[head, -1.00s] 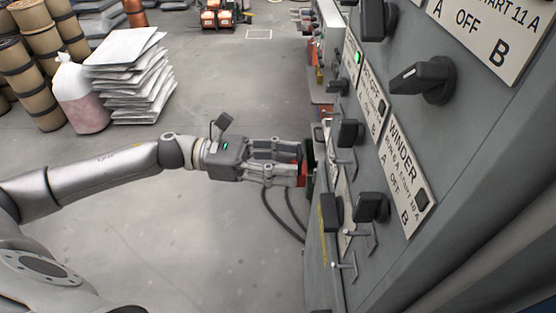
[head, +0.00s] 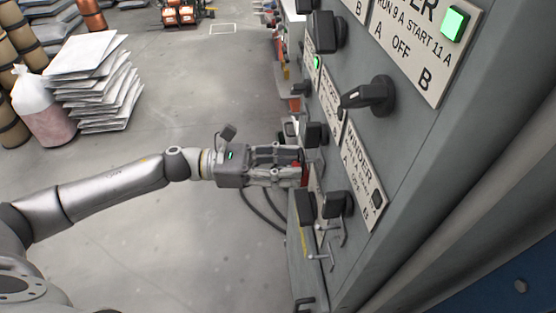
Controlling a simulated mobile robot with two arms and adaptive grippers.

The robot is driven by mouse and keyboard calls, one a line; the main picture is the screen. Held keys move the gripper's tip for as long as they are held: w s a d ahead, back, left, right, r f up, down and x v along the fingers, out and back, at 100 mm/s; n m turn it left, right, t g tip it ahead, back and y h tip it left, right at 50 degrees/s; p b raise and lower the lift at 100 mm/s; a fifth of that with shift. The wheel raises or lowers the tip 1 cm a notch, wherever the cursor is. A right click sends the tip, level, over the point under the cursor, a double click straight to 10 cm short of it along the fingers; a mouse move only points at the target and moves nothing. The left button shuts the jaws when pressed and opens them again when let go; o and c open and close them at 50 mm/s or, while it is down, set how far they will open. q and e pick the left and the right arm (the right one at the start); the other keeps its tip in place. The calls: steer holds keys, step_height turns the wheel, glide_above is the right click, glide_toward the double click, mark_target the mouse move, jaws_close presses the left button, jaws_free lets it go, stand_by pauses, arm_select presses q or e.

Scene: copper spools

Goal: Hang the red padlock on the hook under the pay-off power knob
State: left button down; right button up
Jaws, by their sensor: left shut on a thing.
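The red padlock (head: 304,175) shows only as a small red patch at the fingertips of my left gripper (head: 298,166), which is shut on it. The fingers cover most of it. The gripper points right, against the grey panel in the picture, just below and left of the black pay-off power knob (head: 316,134). The pay-off label plate (head: 331,102) is above that knob, seen at a steep angle. The hook under this knob is hidden behind the gripper, so I cannot tell if the padlock touches it. My right gripper is out of view.
The winder plate (head: 363,178) and winder knob (head: 337,205) are right of and below the gripper. Metal hooks (head: 321,257) stick out lower down. Other knobs (head: 369,96) project above.

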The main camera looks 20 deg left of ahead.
arm_select(q)
steer(key=shift+w+d+r, duration=0.1)
steer(key=shift+w+d, duration=0.05)
steer(key=shift+d, duration=0.15)
steer(key=shift+w+d+f+b, duration=0.2)
steer(key=shift+d+f+b, duration=0.35)
steer(key=shift+f+b, duration=0.1)
steer(key=shift+d+f, duration=0.1)
steer(key=shift+b, duration=0.3)
steer(key=c, duration=0.8)
jaws_free()
